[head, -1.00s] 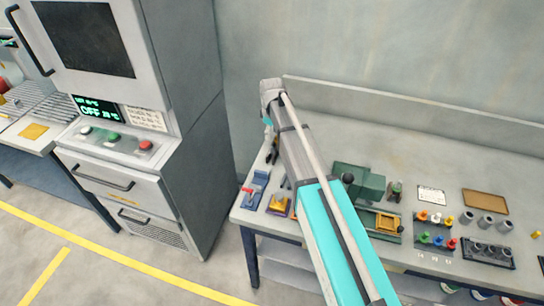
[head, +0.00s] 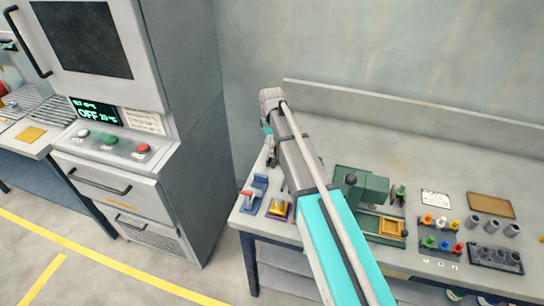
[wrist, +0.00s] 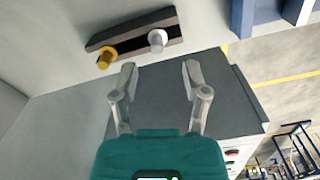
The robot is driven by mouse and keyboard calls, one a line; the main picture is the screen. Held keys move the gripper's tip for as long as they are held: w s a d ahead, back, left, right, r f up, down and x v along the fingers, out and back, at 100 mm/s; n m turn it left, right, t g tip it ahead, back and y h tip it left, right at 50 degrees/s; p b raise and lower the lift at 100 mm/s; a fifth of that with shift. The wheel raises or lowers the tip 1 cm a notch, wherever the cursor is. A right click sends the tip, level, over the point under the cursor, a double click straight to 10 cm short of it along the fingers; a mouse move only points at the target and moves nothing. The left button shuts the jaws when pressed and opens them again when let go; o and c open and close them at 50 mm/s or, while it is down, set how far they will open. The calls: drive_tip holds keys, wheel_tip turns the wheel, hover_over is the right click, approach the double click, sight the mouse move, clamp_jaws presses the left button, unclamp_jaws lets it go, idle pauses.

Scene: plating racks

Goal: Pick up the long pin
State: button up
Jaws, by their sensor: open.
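In the wrist view a dark strip (wrist: 133,27) carries two pins, a brass-coloured one (wrist: 107,57) and a silver-white one (wrist: 157,40). Both point toward the camera, so I cannot tell which is the long pin. My gripper (wrist: 160,78) is open and empty, its two fingers apart. In the picture it lies below the strip, with the pins beyond the fingertips and not between them. In the head view my arm's far end is over the left end of the bench, and the pins cannot be made out there.
The bench (head: 400,150) holds a blue fixture (head: 254,190), a yellow piece (head: 278,209), a green machine (head: 369,188), a rack of coloured pegs (head: 437,235) and grey cylinders (head: 492,227). A tall grey oven cabinet (head: 185,150) stands left of the bench, with floor between.

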sight(272, 151)
drive_tip(key=shift+w+f+b, duration=0.15)
drive_tip(key=shift+f+b, duration=2.35)
drive_tip(key=shift+f, duration=0.1)
clamp_jaws()
